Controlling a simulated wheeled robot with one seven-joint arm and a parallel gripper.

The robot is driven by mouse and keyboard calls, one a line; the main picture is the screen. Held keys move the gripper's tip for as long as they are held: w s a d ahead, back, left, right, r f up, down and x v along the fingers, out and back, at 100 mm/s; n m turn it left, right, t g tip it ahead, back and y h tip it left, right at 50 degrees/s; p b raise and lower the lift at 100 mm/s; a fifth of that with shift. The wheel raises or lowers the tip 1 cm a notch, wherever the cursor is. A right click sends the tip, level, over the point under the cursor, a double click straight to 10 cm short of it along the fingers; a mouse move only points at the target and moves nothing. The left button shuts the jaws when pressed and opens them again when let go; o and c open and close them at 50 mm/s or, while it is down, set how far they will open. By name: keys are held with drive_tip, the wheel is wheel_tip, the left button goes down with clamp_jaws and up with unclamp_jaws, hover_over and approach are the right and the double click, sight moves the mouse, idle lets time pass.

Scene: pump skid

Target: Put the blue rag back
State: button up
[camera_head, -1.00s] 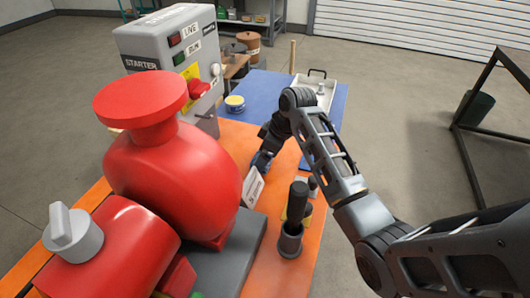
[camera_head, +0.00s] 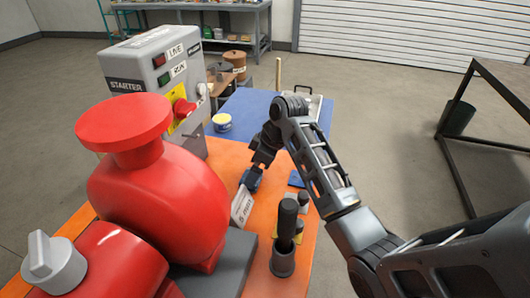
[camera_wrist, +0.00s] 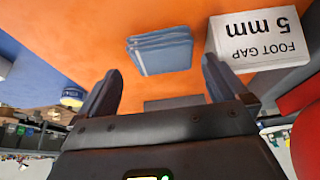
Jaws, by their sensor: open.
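The blue rag (camera_wrist: 160,50) lies folded on the orange surface in the wrist view, ahead of my gripper and between the lines of its fingers. In the head view my gripper (camera_head: 248,186) is low over the orange top, close to the white "FOOT GAP 5 mm" card (camera_wrist: 262,42), which also shows there (camera_head: 242,205).
A dark cup with a black-handled item (camera_head: 285,245) stands right of the card. The red pump (camera_head: 155,200) and grey starter box (camera_head: 158,75) fill the left. A blue mat (camera_head: 245,108) with a yellow-and-blue tin (camera_head: 222,122) lies behind.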

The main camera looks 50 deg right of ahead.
drive_tip(key=v, duration=0.9)
drive_tip(key=shift+r+b, duration=0.25)
drive_tip(key=shift+b, duration=0.2)
drive_tip(key=shift+s+f, duration=0.1)
